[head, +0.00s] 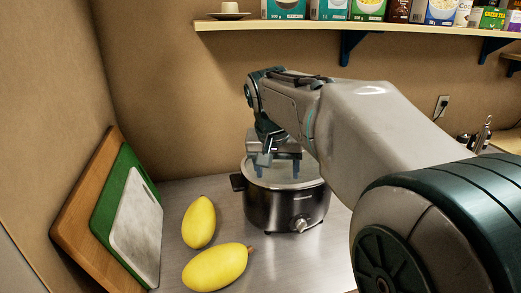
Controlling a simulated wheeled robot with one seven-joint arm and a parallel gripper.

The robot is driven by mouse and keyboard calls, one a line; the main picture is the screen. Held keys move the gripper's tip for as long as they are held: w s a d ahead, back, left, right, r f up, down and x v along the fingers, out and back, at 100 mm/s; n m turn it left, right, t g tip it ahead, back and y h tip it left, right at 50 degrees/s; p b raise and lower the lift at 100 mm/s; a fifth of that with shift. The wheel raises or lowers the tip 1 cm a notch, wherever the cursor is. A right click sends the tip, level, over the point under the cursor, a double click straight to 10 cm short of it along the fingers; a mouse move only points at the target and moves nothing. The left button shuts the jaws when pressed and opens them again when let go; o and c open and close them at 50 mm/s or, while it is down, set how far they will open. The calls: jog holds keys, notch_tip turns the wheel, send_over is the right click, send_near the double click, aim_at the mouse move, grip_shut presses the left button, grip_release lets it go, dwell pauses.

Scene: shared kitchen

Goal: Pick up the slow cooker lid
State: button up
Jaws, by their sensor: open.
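The slow cooker (285,206) is a dark metallic pot with a front knob and a black side handle, upright on the counter. Its lid (305,181) sits on top and is partly hidden by my gripper. My gripper (277,171) is open and points down over the lid, with its fingers around the middle of it. The lid's handle is hidden behind the gripper, and I cannot tell whether the fingers touch the lid.
Two yellow fruits (199,222) (216,267) lie on the counter (172,190) left of the cooker. Cutting boards (112,215) lean on the left wall. A shelf (290,25) with boxes runs above. A wall outlet (441,106) is at right.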

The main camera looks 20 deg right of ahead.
jog(key=w+d+r+m+h+p, duration=0.15)
jog(key=w+d+r+m, duration=0.3)
jog(key=w+r, duration=0.55)
jog(key=shift+y, duration=0.25)
jog(key=x, duration=0.6)
jog(key=w+x, duration=0.1)
jog(key=x, duration=0.3)
jog(key=shift+d+r+p, duration=0.1)
jog(key=shift+r+p, duration=0.05)
jog(key=shift+p, duration=0.15)
jog(key=shift+w+p+x, duration=0.2)
jog(key=shift+p+x, duration=0.2)
jog(key=shift+x, duration=0.9)
jog(key=shift+w+p+x, duration=0.2)
jog(key=shift+p+x, duration=0.15)
jog(key=shift+x, duration=0.95)
jog(key=shift+d+r, duration=0.1)
jog(key=shift+r, duration=0.05)
grip_shut()
